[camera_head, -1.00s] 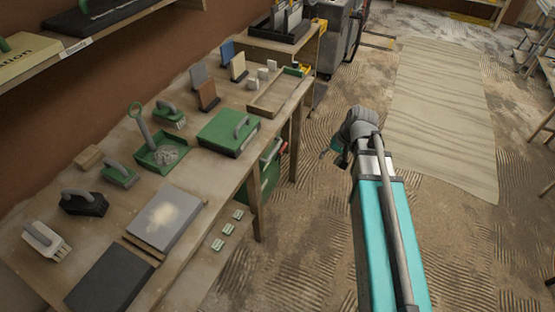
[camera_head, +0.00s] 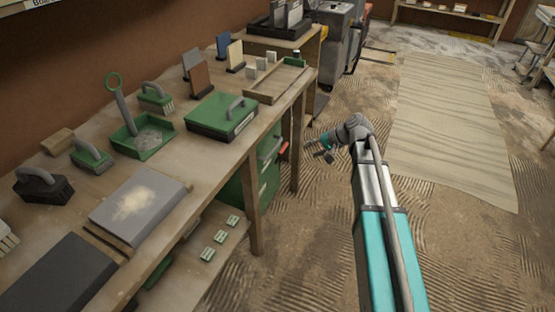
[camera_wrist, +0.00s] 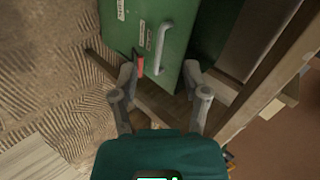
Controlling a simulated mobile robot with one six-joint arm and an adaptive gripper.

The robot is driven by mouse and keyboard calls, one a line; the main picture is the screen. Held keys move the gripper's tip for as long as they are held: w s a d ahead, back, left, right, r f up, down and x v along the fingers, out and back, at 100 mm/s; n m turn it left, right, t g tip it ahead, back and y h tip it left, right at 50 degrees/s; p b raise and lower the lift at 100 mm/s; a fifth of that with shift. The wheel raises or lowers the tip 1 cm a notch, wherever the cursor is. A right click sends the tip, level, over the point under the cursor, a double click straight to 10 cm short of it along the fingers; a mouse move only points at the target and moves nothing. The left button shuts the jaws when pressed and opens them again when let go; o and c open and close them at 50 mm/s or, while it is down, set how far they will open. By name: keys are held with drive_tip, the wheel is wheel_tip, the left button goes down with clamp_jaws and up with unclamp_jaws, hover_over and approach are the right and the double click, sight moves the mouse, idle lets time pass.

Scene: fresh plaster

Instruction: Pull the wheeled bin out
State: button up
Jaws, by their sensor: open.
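The wheeled bin (camera_head: 267,165) is green and stands under the workbench, partly hidden by a bench leg. In the wrist view the green bin (camera_wrist: 180,18) fills the top middle, with a grey bar handle (camera_wrist: 161,48) on its face. Its wheels do not show. My gripper (camera_head: 313,148) is just right of the bench's legs, in front of the bin. In the wrist view my gripper (camera_wrist: 160,82) is open and empty, its fingers spread below the handle and apart from it.
The wooden workbench (camera_head: 227,168) carries a green case (camera_head: 222,117) and several tools. A red piece (camera_wrist: 139,66) shows at the bin's edge. Floor is clear around the pale sheet (camera_head: 445,120).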

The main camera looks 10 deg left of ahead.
sight(274, 147)
drive_tip(key=w+a+f+m+t+y+b, duration=0.2)
drive_tip(key=w+f+y+b, duration=0.3)
drive_tip(key=w+f+b, duration=1)
drive_tip(key=a+t+b, duration=0.1)
drive_tip(key=b, duration=0.7)
drive_tip(key=shift+w+f+y, duration=0.2)
drive_tip(key=shift+f+y, duration=0.1)
drive_tip(key=shift+y, duration=0.1)
drive_tip(key=b+x, duration=0.2)
drive_tip(key=x, duration=1.1)
drive_tip(key=shift+a+b, duration=0.35)
drive_tip(key=shift+c, duration=0.2)
clamp_jaws()
